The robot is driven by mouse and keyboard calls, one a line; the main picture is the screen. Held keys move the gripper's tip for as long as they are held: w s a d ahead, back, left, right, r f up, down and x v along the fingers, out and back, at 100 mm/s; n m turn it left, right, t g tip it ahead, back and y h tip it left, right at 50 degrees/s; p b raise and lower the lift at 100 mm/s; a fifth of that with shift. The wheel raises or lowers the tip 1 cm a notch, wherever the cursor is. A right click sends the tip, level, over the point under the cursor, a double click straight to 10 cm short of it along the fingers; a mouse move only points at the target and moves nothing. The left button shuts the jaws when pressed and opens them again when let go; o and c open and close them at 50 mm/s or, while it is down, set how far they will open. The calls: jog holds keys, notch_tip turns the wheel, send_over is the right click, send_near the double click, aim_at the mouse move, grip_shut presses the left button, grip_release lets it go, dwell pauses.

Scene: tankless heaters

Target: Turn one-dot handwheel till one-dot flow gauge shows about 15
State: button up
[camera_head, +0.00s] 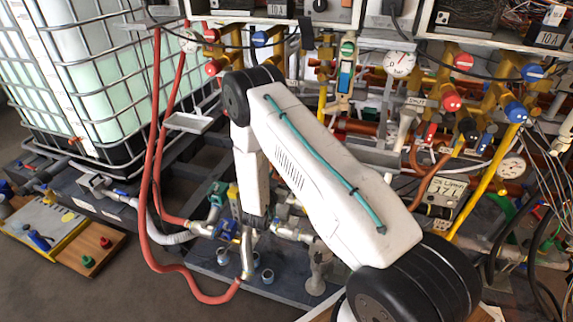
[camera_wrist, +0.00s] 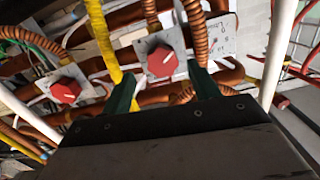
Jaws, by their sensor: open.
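In the wrist view my gripper (camera_wrist: 162,71) is open, its two green fingers apart. A red handwheel (camera_wrist: 161,62) on a light plate shows between and just beyond the fingertips; I cannot tell whether they touch it. A second red handwheel (camera_wrist: 66,91) on a similar plate sits to the left. I cannot make out dot marks that tell which handwheel or gauge is the one-dot one. In the head view my arm covers the work area and the gripper cannot be made out clearly.
Copper pipes and corrugated hoses surround the handwheels, with a yellow pipe (camera_wrist: 103,42) close to the left finger. In the head view, gauges (camera_head: 399,63) and red and blue valves line the right. A caged tank (camera_head: 75,85) stands left, beside a hanging red hose (camera_head: 152,180).

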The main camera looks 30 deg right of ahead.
jog(key=r+x, duration=0.1)
jog(key=x, duration=0.6)
jog(key=shift+w+d+r, duration=0.2)
jog(key=shift+d+r, duration=0.05)
jog(key=shift+d, duration=0.1)
jog(key=shift+c, duration=0.3)
